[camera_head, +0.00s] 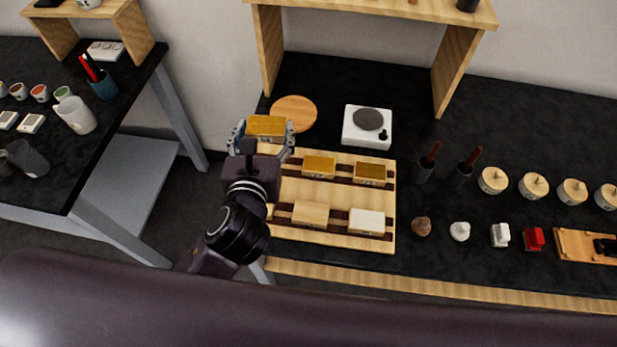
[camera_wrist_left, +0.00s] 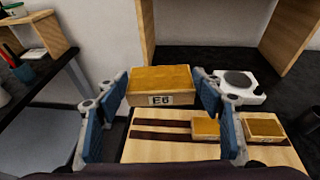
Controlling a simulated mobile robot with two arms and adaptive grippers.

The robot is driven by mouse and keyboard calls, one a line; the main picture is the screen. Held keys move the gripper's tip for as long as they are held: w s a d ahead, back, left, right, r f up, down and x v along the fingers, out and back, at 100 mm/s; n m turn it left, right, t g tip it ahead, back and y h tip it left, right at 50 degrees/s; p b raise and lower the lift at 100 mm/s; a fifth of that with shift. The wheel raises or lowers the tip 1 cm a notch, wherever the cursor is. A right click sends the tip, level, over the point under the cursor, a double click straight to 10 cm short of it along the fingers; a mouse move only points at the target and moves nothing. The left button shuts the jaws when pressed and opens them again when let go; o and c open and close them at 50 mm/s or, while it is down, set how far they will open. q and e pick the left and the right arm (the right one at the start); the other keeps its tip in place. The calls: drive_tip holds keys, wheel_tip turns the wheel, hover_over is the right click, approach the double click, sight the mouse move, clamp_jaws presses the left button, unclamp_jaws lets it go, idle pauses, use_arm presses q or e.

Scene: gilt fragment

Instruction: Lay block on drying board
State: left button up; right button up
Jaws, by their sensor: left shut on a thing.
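My left gripper (camera_head: 263,137) is shut on a gilt-topped wooden block (camera_head: 266,126). The block is labelled E6 in the left wrist view (camera_wrist_left: 160,84), where the blue fingers (camera_wrist_left: 168,98) press its two sides. It is held level above the far left part of a wooden board with dark strips (camera_head: 288,188). Two gilt-topped blocks, one in the middle (camera_head: 319,165) and one at the right (camera_head: 370,173), sit on the board's far strips. A plain wood block (camera_head: 310,214) and a white-topped block (camera_head: 367,221) sit on its near strips. I cannot tell which board is the drying board. My right gripper is not in view.
A round wooden disc (camera_head: 294,112) and a white hotplate-like device (camera_head: 367,127) stand behind the board. A wooden shelf (camera_head: 455,70) rises at the back. Dark cups with brushes (camera_head: 424,169), lidded jars (camera_head: 493,180) and small items stand to the right. A gap separates the left table (camera_head: 100,150).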

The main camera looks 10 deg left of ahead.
use_arm(q)
drive_tip(key=shift+d+r+m+h, duration=0.65)
drive_tip(key=shift+d+r, duration=0.2)
drive_tip(key=shift+d, duration=0.15)
drive_tip(key=shift+d+f, duration=0.15)
drive_tip(key=shift+f, duration=0.35)
wheel_tip(320, 180, down, 14)
drive_tip(key=shift+r+b, duration=0.1)
drive_tip(key=shift+b, duration=0.75)
drive_tip(key=shift+f, duration=0.7)
wheel_tip(320, 180, down, 4)
drive_tip(key=shift+r+b, duration=0.25)
drive_tip(key=shift+b, duration=0.5)
drive_tip(key=shift+f, duration=0.25)
drive_tip(key=o, duration=1.2)
drive_tip(key=shift+c, duration=0.2)
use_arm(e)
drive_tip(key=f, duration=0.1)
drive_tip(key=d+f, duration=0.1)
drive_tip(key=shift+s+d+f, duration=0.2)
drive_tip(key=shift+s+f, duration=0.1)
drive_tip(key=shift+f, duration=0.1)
